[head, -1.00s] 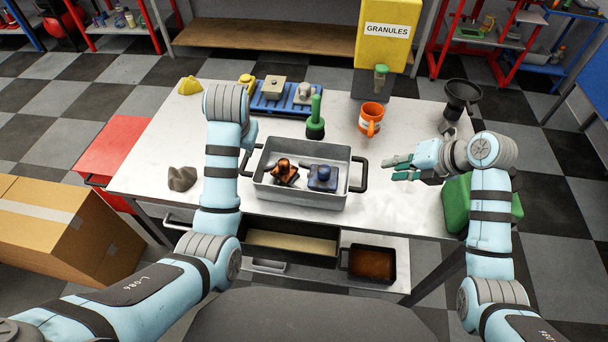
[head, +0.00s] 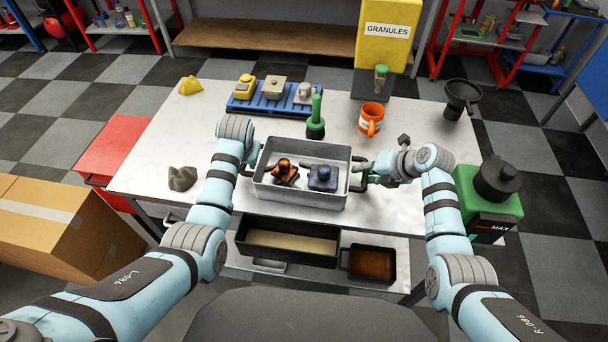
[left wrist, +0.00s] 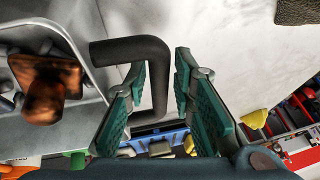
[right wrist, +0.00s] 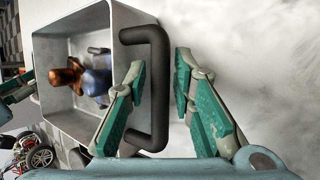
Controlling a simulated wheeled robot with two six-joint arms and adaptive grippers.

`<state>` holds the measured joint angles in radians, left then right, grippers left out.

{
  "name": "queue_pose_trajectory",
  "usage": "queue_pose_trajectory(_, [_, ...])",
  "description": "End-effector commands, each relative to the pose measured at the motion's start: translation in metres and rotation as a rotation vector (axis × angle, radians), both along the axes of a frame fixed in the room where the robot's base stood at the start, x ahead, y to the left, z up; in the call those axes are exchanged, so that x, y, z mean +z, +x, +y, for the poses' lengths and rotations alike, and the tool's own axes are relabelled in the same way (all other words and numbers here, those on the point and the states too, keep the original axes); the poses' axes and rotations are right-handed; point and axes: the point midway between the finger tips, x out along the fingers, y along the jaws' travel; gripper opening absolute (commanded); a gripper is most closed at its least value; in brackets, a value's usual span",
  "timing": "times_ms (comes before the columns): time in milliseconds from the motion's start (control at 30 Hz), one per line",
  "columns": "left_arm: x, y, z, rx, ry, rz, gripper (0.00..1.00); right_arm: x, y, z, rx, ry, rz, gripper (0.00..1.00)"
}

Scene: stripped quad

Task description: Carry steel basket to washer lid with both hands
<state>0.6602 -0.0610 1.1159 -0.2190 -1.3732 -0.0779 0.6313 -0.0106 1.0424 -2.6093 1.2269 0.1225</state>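The steel basket (head: 303,200) is a grey open tray on the white table, with a dark handle at each end. It holds an orange-brown part (head: 285,171) and a blue part (head: 322,177). My left gripper (left wrist: 160,58) is open, with the left handle (left wrist: 158,75) between its fingers; in the head view my arm mostly hides it. My right gripper (right wrist: 160,58) is open, with the right handle (right wrist: 159,90) between its fingers. A green box marked MAX (head: 490,208), with a round black top (head: 497,180), stands at the right; I cannot tell if it is the washer.
Behind the basket are a green-handled tool (head: 316,120), an orange mug (head: 370,120) and a blue rack (head: 270,98) of parts. A black funnel (head: 462,97) stands at the back right. A grey lump (head: 183,178) lies left.

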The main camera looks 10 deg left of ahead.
Motion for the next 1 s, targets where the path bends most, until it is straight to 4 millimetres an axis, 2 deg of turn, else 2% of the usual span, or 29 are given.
queue_pose_trajectory(33, [0.000, 0.000, 0.000, 0.000, 0.000, 0.000, 0.17, 0.000, 0.000, 0.000, 0.000, 0.000, 0.000, 0.17])
queue_pose_trajectory(133, [0.000, 0.000, 0.000, 0.000, 0.000, 0.000, 0.01, 0.000, 0.000, 0.000, 0.000, 0.000, 0.000, 0.01])
queue_pose_trajectory(167, [0.000, 0.000, 0.000, 0.000, 0.000, 0.000, 0.00, 0.000, 0.000, 0.000, 0.000, 0.000, 0.000, 0.00])
queue_pose_trajectory(733, [0.004, 0.001, 0.000, -0.001, 0.000, -0.003, 0.00, 0.004, 0.001, 0.000, 0.001, 0.001, -0.004, 0.00])
queue_pose_trajectory(867, [0.015, 0.001, 0.000, -0.001, 0.000, -0.003, 0.00, 0.015, 0.001, 0.000, 0.001, 0.001, -0.004, 0.00])
queue_pose_trajectory(1000, [0.034, 0.001, 0.000, -0.001, 0.001, -0.003, 0.00, 0.035, 0.001, 0.000, 0.001, 0.001, -0.004, 0.00])
